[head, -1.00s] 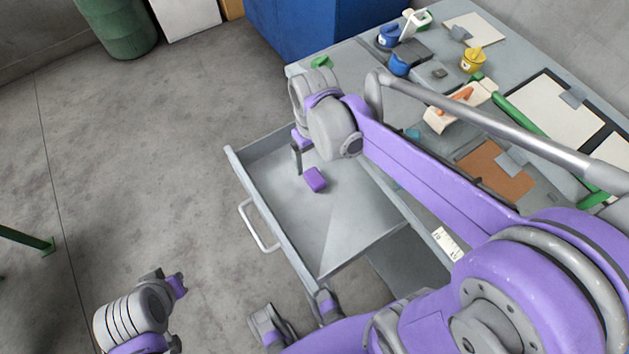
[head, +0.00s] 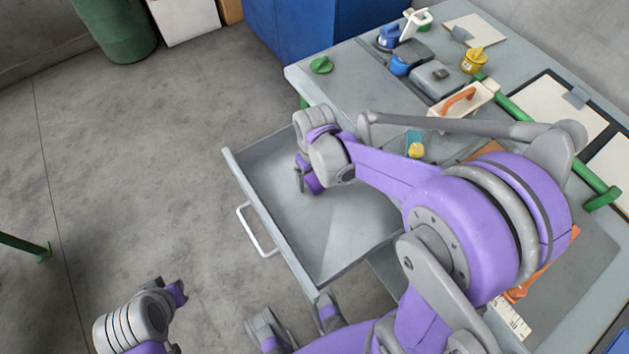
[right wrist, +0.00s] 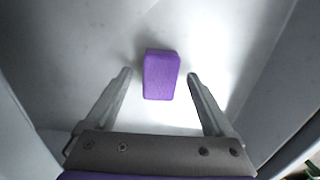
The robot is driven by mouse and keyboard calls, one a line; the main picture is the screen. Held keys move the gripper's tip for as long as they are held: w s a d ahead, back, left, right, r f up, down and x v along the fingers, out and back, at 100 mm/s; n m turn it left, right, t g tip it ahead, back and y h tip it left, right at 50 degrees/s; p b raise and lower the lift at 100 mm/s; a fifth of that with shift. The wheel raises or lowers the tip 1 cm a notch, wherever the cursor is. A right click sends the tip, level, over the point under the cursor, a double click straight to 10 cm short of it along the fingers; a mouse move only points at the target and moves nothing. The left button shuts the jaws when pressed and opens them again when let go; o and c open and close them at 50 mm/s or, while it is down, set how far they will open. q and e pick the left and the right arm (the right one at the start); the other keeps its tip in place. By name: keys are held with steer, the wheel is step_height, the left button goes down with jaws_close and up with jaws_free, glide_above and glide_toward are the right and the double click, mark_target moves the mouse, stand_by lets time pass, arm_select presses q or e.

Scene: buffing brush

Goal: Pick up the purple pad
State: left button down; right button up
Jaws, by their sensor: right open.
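The purple pad (right wrist: 161,75) lies on the bare floor of an open grey drawer (head: 340,245). In the right wrist view it sits between the tips of my right gripper (right wrist: 160,73), with a gap on each side. In the head view the right gripper (head: 300,180) is down inside the drawer, and the wrist partly hides the pad (head: 315,184). The right gripper is open and empty. My left gripper (head: 178,292) is at the lower left, over the floor and away from the drawer; its jaws are not clear.
The drawer's front wall with a handle (head: 258,232) and its side walls surround the right gripper. The grey workbench (head: 345,85) holds a green knob (head: 321,65), a yellow weight (head: 474,61), an orange-handled float (head: 460,101) and a yellow ball (head: 416,150).

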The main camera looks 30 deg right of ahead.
mark_target(315, 179)
jaws_close()
stand_by(0.3)
steer(key=shift+r, duration=0.1)
step_height(315, 179, up, 10)
steer(key=p, duration=0.2)
stand_by(0.3)
